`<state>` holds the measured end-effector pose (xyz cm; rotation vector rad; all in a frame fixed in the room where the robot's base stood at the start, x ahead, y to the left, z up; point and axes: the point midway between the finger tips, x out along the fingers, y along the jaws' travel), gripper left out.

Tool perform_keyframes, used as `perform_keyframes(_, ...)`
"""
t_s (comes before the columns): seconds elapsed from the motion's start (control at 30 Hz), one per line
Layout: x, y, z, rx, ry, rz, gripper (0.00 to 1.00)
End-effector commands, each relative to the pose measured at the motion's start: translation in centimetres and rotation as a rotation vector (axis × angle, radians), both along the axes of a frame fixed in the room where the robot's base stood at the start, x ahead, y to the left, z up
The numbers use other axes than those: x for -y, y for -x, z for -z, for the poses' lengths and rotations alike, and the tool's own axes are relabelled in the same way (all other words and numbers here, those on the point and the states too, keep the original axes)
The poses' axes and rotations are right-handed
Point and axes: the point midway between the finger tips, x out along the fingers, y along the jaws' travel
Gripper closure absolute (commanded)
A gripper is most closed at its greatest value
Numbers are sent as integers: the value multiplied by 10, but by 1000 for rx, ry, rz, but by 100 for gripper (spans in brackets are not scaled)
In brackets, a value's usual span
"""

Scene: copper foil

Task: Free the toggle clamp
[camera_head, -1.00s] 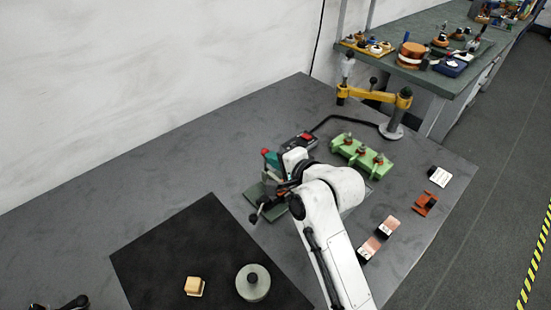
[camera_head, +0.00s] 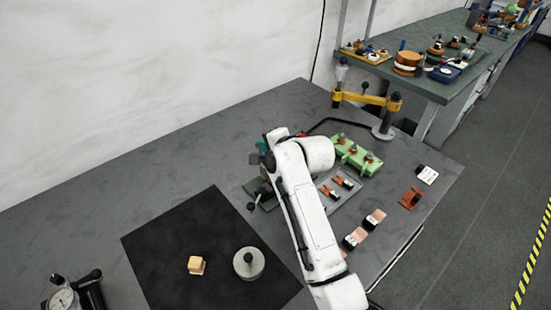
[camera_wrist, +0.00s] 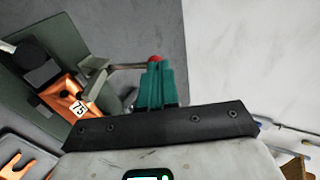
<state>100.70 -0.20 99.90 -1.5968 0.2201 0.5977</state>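The toggle clamp sits on a green base plate (camera_head: 253,188), which also shows at the left of the wrist view (camera_wrist: 60,30). A copper-coloured piece marked 75 (camera_wrist: 75,103) lies on the plate by the clamp's metal parts. A thin metal lever (camera_wrist: 125,66) runs right from the clamp to a red tip (camera_wrist: 154,59). My gripper's teal fingers (camera_wrist: 157,85) are close together at this tip and appear shut on it. In the head view only a bit of teal (camera_head: 262,146) shows; my arm hides most of the clamp.
A grey tray (camera_head: 348,202) with orange-and-black pieces and a green fixture (camera_head: 356,155) stand right of my arm. A yellow-armed stand (camera_head: 365,99) is behind. A black mat (camera_head: 170,240) holds a wooden block (camera_head: 196,265) and a grey round weight (camera_head: 249,263).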

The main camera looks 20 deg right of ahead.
Motion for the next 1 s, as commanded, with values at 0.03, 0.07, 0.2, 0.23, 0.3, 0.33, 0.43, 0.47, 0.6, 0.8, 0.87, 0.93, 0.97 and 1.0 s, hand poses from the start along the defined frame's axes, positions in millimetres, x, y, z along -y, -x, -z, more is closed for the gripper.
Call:
perform_keyframes(0.03, -2, -8, -4, 1, -2, 0, 100)
perform_keyframes(0.07, -3, -13, -7, -25, 8, -2, 100)
perform_keyframes(0.2, -7, -25, -3, -135, 44, -2, 100)
perform_keyframes(0.23, -7, -27, -2, -134, 44, -2, 100)
perform_keyframes(0.3, -9, -32, 0, -131, 43, -2, 100)
perform_keyframes(0.33, -10, -35, 0, -131, 43, -2, 100)
perform_keyframes(0.43, -12, -41, 3, -129, 42, -1, 100)
perform_keyframes(0.47, -12, -43, 4, -129, 42, -1, 100)
perform_keyframes(0.6, -14, -47, 7, -130, 42, -1, 100)
perform_keyframes(0.8, -13, -47, 6, -129, 42, -1, 100)
perform_keyframes(0.87, -13, -46, 6, -129, 42, -1, 100)
perform_keyframes(0.93, -13, -45, 6, -129, 42, -1, 100)
perform_keyframes(0.97, -13, -44, 6, -129, 42, -1, 100)
perform_keyframes(1.0, -12, -43, 7, -129, 42, -1, 100)
